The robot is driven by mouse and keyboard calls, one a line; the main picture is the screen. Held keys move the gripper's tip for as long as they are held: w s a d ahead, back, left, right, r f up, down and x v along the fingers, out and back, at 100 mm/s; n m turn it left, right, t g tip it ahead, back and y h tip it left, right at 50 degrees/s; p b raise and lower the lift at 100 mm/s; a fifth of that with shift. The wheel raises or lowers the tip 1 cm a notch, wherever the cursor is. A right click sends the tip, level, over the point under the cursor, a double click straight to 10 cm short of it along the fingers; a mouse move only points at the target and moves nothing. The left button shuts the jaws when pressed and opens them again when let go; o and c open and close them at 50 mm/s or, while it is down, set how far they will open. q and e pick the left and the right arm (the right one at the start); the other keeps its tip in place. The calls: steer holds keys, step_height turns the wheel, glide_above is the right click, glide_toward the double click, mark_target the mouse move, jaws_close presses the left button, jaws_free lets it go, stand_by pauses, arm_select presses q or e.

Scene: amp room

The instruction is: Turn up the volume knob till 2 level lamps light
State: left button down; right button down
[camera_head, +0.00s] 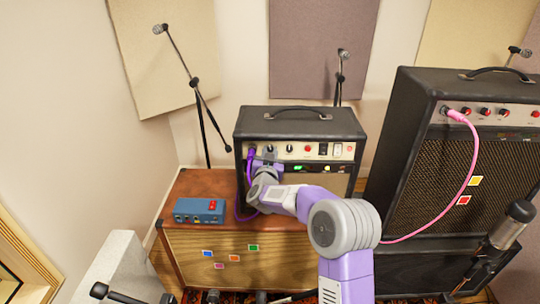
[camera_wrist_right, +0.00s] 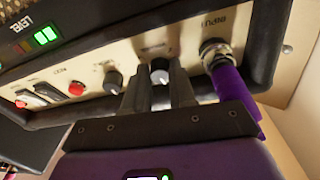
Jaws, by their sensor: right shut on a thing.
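The small black amp (camera_head: 300,125) stands on the brown cabinet, with its control panel facing me. My right gripper (camera_head: 267,155) is at the left part of that panel. In the right wrist view the panel appears upside down, and my right gripper (camera_wrist_right: 158,88) is shut on a dark volume knob (camera_wrist_right: 160,70) with a light cap, one finger on each side. The knob's label is partly hidden. Beside the word LEVEL, two adjacent green level lamps (camera_wrist_right: 46,35) are lit; green also shows in the head view (camera_head: 299,168). My left gripper is not in view.
A purple cable is plugged into the input jack (camera_wrist_right: 214,50), close beside my gripper. Another knob (camera_wrist_right: 113,82) is on the other side. A blue pedal box (camera_head: 200,211) sits on the brown cabinet (camera_head: 185,190). A larger amp (camera_head: 400,150) with a pink cable stands right.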

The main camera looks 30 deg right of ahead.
stand_by(0.5)
steer(key=c, duration=0.9)
jaws_free()
steer(key=shift+c, duration=0.2)
steer(key=shift+a, duration=0.1)
steer(key=p+v, duration=0.1)
steer(key=v, duration=0.6)
steer(key=shift+s, duration=0.25)
steer(key=shift+a, duration=0.1)
